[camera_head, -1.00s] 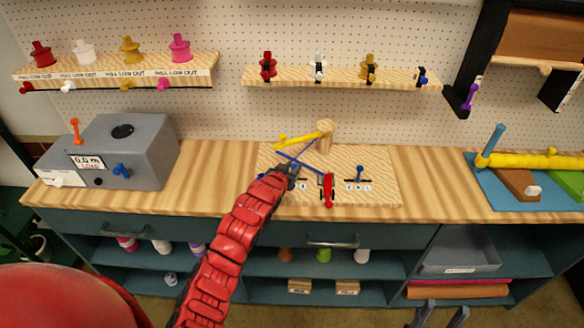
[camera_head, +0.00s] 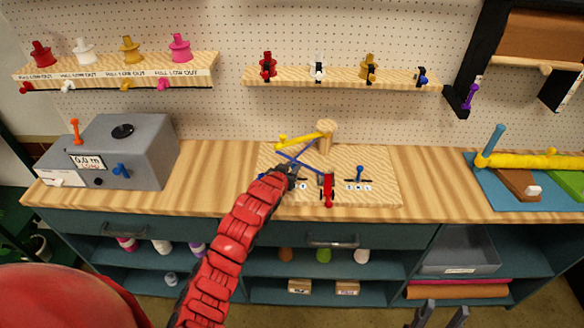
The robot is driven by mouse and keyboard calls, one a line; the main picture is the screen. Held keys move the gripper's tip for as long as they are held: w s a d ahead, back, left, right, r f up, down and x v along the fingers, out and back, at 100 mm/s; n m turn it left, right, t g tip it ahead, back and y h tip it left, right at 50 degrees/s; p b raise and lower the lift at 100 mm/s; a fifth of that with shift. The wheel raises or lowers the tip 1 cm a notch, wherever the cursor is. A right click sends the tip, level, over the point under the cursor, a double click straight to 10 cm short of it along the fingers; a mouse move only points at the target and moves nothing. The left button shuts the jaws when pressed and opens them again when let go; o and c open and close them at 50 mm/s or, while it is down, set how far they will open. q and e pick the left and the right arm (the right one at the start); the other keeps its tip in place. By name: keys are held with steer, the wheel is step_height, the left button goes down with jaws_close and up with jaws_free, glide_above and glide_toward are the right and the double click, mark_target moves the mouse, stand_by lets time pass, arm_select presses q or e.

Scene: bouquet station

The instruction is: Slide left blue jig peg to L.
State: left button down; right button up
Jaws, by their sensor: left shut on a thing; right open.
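My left gripper (camera_head: 289,172) reaches over the left part of the board and is shut at the left blue peg. The gripper hides that peg and most of its slot, so its position along the letters cannot be read. My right gripper (camera_head: 438,318) is open and empty, low at the bottom edge.
A grey machine (camera_head: 125,150) stands on the bench to the left. A blue mat (camera_head: 500,185) with a yellow roll (camera_head: 545,161) lies to the right. Shelves with spools (camera_head: 130,50) hang behind. The bench between board and mat is clear.

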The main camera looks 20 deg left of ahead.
arm_select(q)
steer(key=a, duration=0.1)
steer(key=s+a+b, duration=0.1)
steer(key=a, duration=0.1)
steer(key=shift+a+f, duration=0.1)
steer(key=shift+a, duration=0.05)
stand_by(0.3)
steer(key=c, duration=1)
jaws_free()
steer(key=o, duration=0.3)
steer(key=shift+a, duration=0.15)
